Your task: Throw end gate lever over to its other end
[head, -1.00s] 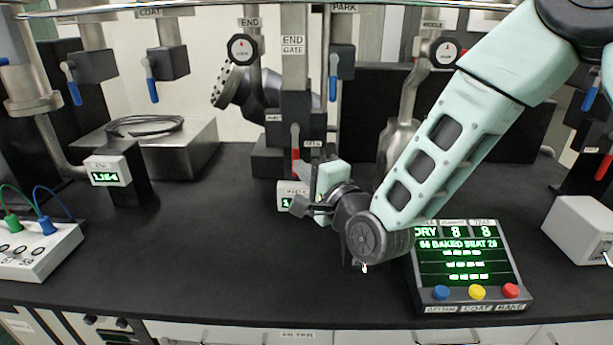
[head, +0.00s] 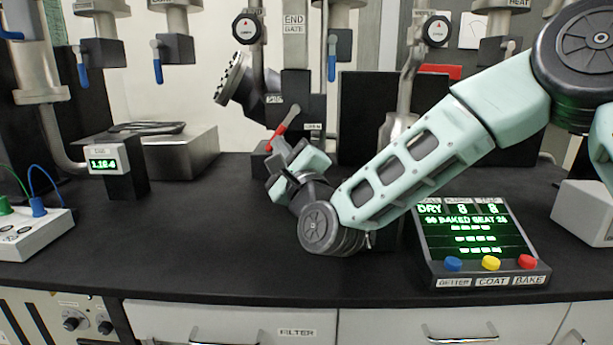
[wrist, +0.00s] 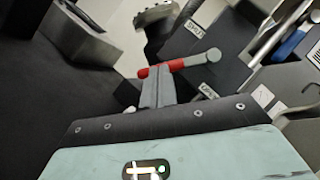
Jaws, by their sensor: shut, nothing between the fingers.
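The end gate lever (head: 280,131) has a red handle and a grey end at its upper right. It slants down to the left on the front of the dark block under the END GATE sign (head: 294,24). In the wrist view the lever (wrist: 178,65) lies across my fingertips. My gripper (head: 274,157) is shut and empty, at the handle's lower end. In the wrist view my gripper (wrist: 158,72) seems to touch the red handle, but I cannot be sure. A SHUT plate (wrist: 195,28) and an OPEN plate (wrist: 208,90) sit on the block.
A lit display box (head: 475,240) with coloured buttons stands at the right under my forearm. A small readout (head: 103,160) and a metal box (head: 185,150) stand at the left. Blue levers (head: 158,70) hang above.

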